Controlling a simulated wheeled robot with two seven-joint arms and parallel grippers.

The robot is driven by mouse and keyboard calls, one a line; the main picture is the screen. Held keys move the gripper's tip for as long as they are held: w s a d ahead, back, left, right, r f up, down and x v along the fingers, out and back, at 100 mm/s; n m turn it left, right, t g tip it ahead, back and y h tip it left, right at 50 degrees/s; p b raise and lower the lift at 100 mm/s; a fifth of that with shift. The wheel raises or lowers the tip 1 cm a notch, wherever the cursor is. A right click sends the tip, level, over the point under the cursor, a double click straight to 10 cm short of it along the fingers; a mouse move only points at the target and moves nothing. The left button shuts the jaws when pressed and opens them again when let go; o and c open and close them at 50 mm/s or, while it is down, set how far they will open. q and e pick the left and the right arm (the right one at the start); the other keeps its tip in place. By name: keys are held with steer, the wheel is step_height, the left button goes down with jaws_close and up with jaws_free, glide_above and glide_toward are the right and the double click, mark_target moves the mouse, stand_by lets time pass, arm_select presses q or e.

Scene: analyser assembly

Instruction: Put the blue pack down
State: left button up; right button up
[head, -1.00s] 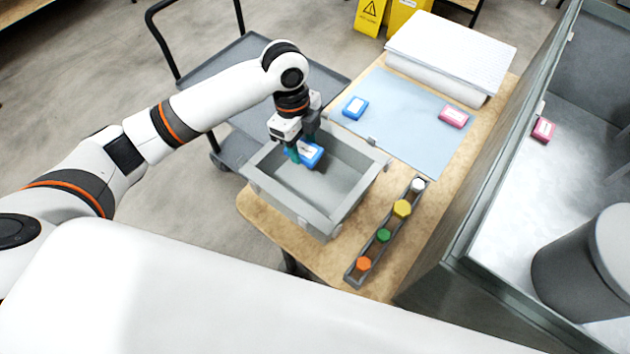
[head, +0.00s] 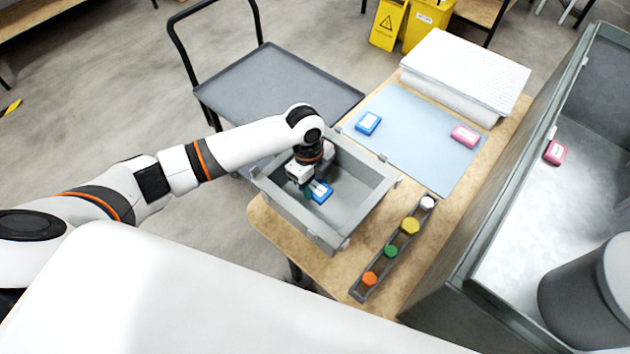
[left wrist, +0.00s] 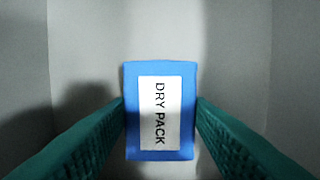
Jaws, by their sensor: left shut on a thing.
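A blue pack (head: 322,192) is inside the grey bin (head: 354,214) on the wooden table. It also shows in the left wrist view (left wrist: 160,145), with a white label reading "DRY PACK". My left gripper (head: 310,190) reaches down into the bin and is shut on this blue pack; its green fingers touch the pack's two sides. I cannot tell whether the pack touches the bin's floor. Another blue pack (head: 368,123) lies on the light blue mat (head: 420,150). My right gripper is not in view.
Pink packs lie on the mat (head: 464,136) and in the grey enclosure (head: 555,152) at right. A rack (head: 380,262) of coloured caps stands beside the bin. White stacked sheets (head: 465,68) lie behind the mat. A grey cart (head: 275,90) stands behind the bin.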

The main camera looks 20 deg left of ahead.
arm_select(q)
steer(key=o, duration=1)
steer(key=shift+f, duration=0.1)
steer(key=r, duration=0.4)
steer(key=a+r, duration=0.1)
steer(key=r, duration=0.7)
steer(key=shift+w+a+r+b, duration=0.1)
steer(key=shift+w+a+b, duration=0.2)
steer(key=shift+w+b, duration=0.05)
